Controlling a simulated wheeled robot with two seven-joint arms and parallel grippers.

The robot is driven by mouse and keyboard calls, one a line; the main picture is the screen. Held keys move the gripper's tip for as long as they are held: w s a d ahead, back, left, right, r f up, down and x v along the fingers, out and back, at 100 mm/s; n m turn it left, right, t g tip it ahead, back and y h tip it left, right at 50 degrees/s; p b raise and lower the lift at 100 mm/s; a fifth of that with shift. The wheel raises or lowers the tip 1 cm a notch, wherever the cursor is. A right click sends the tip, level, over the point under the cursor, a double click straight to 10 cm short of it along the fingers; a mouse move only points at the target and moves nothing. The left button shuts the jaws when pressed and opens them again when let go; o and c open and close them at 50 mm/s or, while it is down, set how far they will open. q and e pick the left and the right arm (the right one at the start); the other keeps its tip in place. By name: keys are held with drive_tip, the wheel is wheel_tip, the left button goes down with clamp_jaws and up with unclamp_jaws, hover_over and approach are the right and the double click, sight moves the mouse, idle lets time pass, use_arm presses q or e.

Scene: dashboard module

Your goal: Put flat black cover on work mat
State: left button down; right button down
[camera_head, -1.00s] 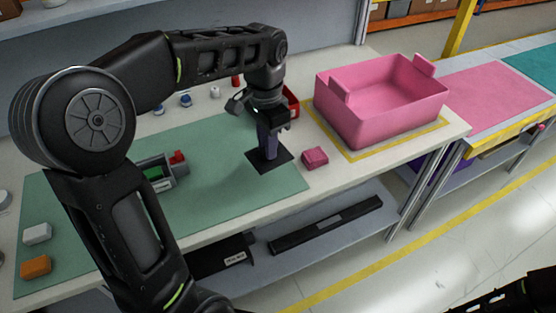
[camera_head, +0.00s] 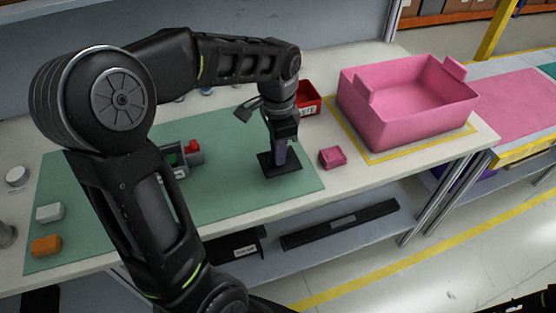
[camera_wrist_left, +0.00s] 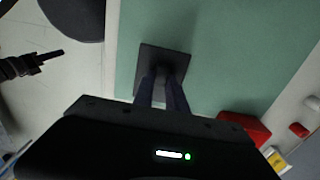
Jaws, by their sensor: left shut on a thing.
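The flat black cover (camera_head: 269,167) is a thin dark square over the right part of the green work mat (camera_head: 225,200). My left gripper (camera_head: 279,160) points down and is shut on the cover's middle. In the left wrist view the cover (camera_wrist_left: 182,62) lies beyond my left fingers (camera_wrist_left: 162,88), above the green mat (camera_wrist_left: 225,40). The cover looks level and low over the mat; I cannot tell whether it touches. Only a dark sliver of my right arm shows at the bottom right of the head view; its jaw state is unclear.
A pink bin (camera_head: 405,108) stands in a yellow outline at the right. A small pink block (camera_head: 332,157) lies just off the mat. A red bin (camera_head: 308,99) is behind. A grey module (camera_head: 178,160), a white block (camera_head: 50,212) and an orange block (camera_head: 46,246) are on the left.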

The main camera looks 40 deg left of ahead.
use_arm(q)
drive_tip(key=shift+f, duration=1.85)
drive_tip(key=shift+f, duration=0.1)
drive_tip(key=c, duration=1.3)
unclamp_jaws()
drive_tip(key=shift+c, duration=0.2)
wheel_tip(320, 180, up, 12)
drive_tip(key=shift+r, duration=0.1)
